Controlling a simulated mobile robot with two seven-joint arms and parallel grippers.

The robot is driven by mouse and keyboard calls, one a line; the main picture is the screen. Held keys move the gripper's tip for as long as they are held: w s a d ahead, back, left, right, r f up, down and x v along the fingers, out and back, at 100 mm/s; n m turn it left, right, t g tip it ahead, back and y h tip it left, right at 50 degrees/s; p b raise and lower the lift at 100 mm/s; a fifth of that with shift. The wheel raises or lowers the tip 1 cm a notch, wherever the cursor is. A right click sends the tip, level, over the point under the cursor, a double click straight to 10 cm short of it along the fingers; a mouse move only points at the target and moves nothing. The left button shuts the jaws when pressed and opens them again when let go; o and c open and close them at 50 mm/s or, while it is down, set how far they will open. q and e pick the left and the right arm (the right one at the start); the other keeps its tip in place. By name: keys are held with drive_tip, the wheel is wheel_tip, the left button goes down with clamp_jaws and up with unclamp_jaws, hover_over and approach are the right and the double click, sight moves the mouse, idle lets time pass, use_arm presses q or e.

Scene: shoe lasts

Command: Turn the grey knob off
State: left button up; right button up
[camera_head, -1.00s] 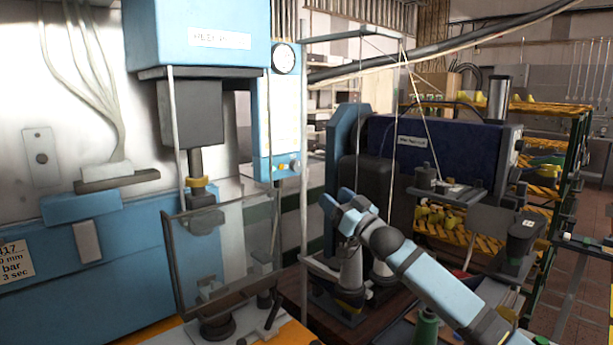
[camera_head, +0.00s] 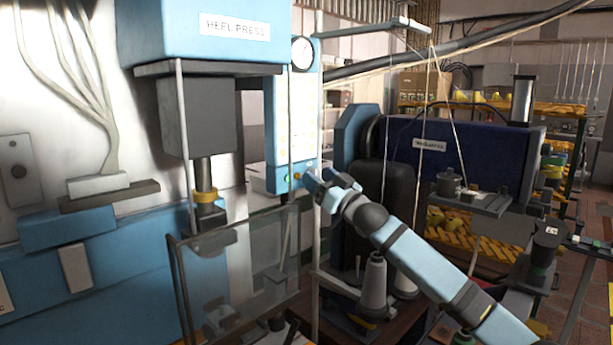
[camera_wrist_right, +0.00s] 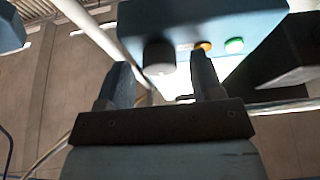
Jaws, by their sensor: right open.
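The grey knob (camera_wrist_right: 158,55) shows in the right wrist view as a dark round shape on the underside of the blue control box (camera_wrist_right: 185,18), beside an orange button and a green button. My right gripper (camera_wrist_right: 160,72) is open and empty. In the wrist view its two fingertips lie to either side of the knob and slightly below it; I cannot tell whether they touch it. In the head view the right gripper (camera_head: 316,184) is at the lower right of the blue control panel (camera_head: 278,150), and I cannot make out the knob there. My left gripper is not in view.
The blue heel press (camera_head: 198,28) stands at left, with a clear guard (camera_head: 240,265) in front. A pressure gauge (camera_head: 302,53) tops the panel. A thin pole (camera_head: 319,110) stands close by my gripper. A dark blue machine (camera_head: 480,150) is at right.

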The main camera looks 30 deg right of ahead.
drive_tip(key=shift+r, duration=0.15)
drive_tip(key=shift+s, duration=0.15)
drive_tip(key=shift+c, duration=0.8)
drive_tip(key=c, duration=0.8)
drive_tip(key=shift+o, duration=0.2)
drive_tip(key=shift+r+y, duration=0.1)
drive_tip(key=shift+y, duration=0.2)
